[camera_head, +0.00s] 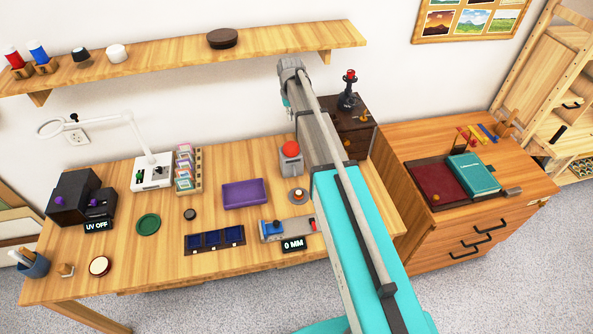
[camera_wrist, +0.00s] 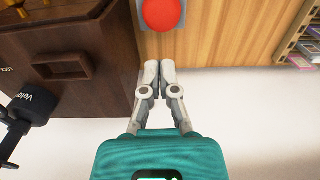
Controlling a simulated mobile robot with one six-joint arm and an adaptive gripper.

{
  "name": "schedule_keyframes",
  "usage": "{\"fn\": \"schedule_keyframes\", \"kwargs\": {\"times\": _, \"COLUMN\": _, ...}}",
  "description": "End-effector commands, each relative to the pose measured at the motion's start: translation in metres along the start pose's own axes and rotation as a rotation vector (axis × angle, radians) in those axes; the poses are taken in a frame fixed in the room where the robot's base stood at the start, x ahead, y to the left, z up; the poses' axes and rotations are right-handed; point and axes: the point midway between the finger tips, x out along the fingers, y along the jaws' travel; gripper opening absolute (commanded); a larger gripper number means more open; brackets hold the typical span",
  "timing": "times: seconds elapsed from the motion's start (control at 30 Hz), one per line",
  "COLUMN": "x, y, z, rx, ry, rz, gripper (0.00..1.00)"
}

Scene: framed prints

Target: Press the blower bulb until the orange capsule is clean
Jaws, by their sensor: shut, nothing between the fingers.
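The red blower bulb (camera_head: 291,149) sits on a grey box on the wooden table, just left of my arm. It also shows at the top edge of the wrist view (camera_wrist: 162,13), ahead of my fingertips and apart from them. A small orange capsule (camera_head: 298,194) appears to sit on a round grey base in front of the bulb; its surface is too small to judge for dirt. My gripper (camera_wrist: 160,66) is shut and empty, its fingertips together. In the head view my gripper is mostly hidden by my arm.
A purple tray (camera_head: 244,194) lies left of the bulb, a "0 MM" device (camera_head: 275,228) in front. A shelf (camera_head: 180,58) hangs above.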

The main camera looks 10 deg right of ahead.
Motion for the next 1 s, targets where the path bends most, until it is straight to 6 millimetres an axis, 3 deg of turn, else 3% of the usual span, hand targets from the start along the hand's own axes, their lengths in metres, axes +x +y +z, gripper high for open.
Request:
{"fn": "schedule_keyframes", "kwargs": {"times": 0.57, "x": 0.004, "y": -0.002, "z": 0.0, "rx": 0.037, "ry": -0.002, "rz": 0.016, "gripper": 0.0}}
{"fn": "schedule_keyframes", "kwargs": {"times": 1.0, "x": 0.027, "y": -0.014, "z": 0.002, "rx": 0.359, "ry": 0.012, "rz": 0.158, "gripper": 0.0}}
